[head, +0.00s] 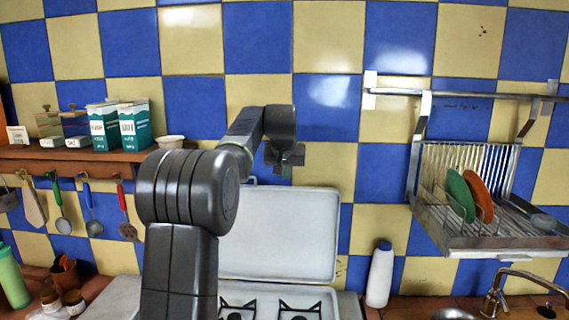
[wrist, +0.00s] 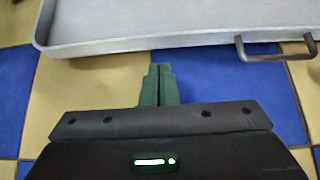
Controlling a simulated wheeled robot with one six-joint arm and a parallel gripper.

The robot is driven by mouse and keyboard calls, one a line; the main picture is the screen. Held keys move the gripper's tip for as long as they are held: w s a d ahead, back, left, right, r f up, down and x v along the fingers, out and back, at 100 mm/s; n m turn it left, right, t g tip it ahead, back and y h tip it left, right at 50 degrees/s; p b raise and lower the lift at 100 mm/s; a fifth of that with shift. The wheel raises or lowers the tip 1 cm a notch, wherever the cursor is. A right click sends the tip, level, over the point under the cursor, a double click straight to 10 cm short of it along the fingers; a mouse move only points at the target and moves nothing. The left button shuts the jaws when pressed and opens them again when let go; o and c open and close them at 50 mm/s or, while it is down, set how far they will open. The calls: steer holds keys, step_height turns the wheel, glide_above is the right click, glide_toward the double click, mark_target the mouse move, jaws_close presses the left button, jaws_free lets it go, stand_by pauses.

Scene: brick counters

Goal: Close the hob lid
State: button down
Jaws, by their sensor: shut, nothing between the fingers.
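The hob lid (head: 285,235) is a pale grey metal panel standing upright against the tiled wall, behind the hob (head: 270,308) with its black pan supports. In the wrist view the lid (wrist: 150,22) spans the top of the picture, with a bar handle (wrist: 277,55) on its edge to the right. My gripper (head: 287,170) is above the lid's upper edge in the head view. In the wrist view my gripper (wrist: 160,72) has its green fingers together and empty, just short of the lid's rim and left of the handle. My arm hides part of the lid's left side.
A dish rack (head: 490,240) with a green and an orange plate hangs on the wall at right. A white bottle (head: 380,275) stands right of the hob. A shelf (head: 90,160) with boxes and hanging utensils is at left.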

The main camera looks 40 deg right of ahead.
steer(key=x, duration=0.4)
steer(key=shift+w+f+p, duration=0.1)
steer(key=shift+f+p, duration=0.1)
steer(key=shift+p, duration=0.15)
steer(key=shift+f+b, duration=0.1)
steer(key=shift+b, duration=0.3)
